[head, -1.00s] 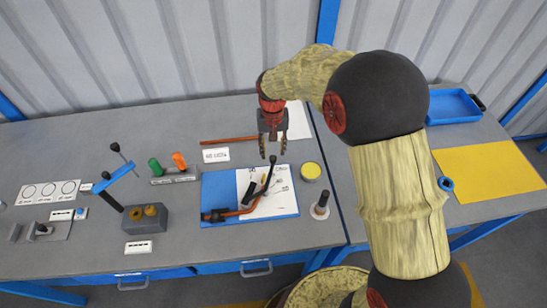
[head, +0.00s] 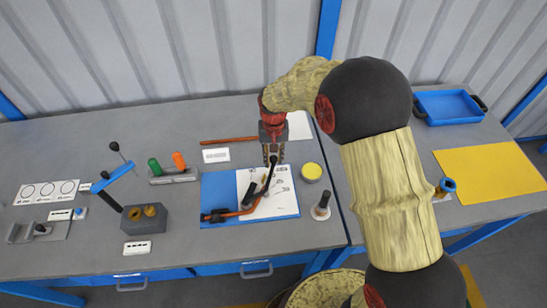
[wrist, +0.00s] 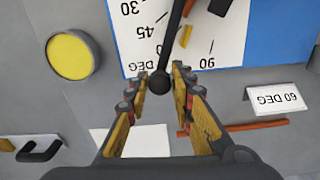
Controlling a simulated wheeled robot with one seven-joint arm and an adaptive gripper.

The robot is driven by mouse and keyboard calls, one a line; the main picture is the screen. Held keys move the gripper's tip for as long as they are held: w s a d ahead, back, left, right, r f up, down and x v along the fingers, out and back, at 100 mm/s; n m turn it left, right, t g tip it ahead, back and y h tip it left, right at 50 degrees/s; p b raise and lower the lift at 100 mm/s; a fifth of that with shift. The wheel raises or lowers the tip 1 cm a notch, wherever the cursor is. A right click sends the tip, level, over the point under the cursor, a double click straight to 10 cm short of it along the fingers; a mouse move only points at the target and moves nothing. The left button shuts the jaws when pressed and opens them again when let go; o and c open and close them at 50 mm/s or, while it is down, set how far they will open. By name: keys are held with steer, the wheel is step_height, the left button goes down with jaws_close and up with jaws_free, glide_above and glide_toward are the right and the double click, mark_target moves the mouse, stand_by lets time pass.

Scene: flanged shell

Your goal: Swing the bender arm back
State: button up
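The bender sits on a blue board (head: 218,186) with a white angle sheet. Its bender arm (head: 267,178) is a dark lever with a black ball knob. The arm also shows in the wrist view (wrist: 173,35), with the knob between my fingertips. An orange-brown tube (head: 238,212) lies in the bender. My gripper (head: 273,160) points down over the knob end, and it shows in the wrist view (wrist: 159,76). The fingers are open, with a small gap visible on each side of the knob. I cannot tell how far the knob reaches between them.
A yellow disc (head: 311,171) and an upright post (head: 321,206) stand right of the board. A 60 DEG card (wrist: 275,99) and a loose copper-coloured rod (head: 228,140) lie behind it. A grey block (head: 146,219) with a blue lever and green and orange handles stand left.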

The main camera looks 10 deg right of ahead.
jaws_close()
stand_by(0.6)
steer(key=shift+s+d+m, duration=0.3)
steer(key=shift+s+d, duration=0.05)
steer(key=shift+d, duration=0.05)
steer(key=s+d+m+p, duration=0.1)
steer(key=s, duration=0.1)
steer(key=s+d+m+p, duration=0.1)
steer(key=s+d+m, duration=0.1)
steer(key=s+d+m+p, duration=0.1)
steer(key=s+m, duration=0.1)
steer(key=shift+s+d+r, duration=0.15)
steer(key=shift+s+d, duration=0.2)
steer(key=shift+s, duration=0.05)
steer(key=s+m, duration=0.1)
steer(key=s, duration=0.1)
steer(key=s+m+p, duration=0.1)
steer(key=s+m, duration=0.1)
steer(key=s+d+m, duration=0.1)
steer(key=s+m, duration=0.1)
steer(key=s, duration=0.1)
steer(key=shift+s+p, duration=0.1)
steer(key=shift+p, duration=0.3)
steer(key=shift+s+a+m+p, duration=0.15)
steer(key=shift+s+m+p, duration=0.15)
steer(key=shift+s+m, duration=0.9)
steer(key=shift+s, duration=0.2)
steer(key=shift+o, duration=2.2)
jaws_free()
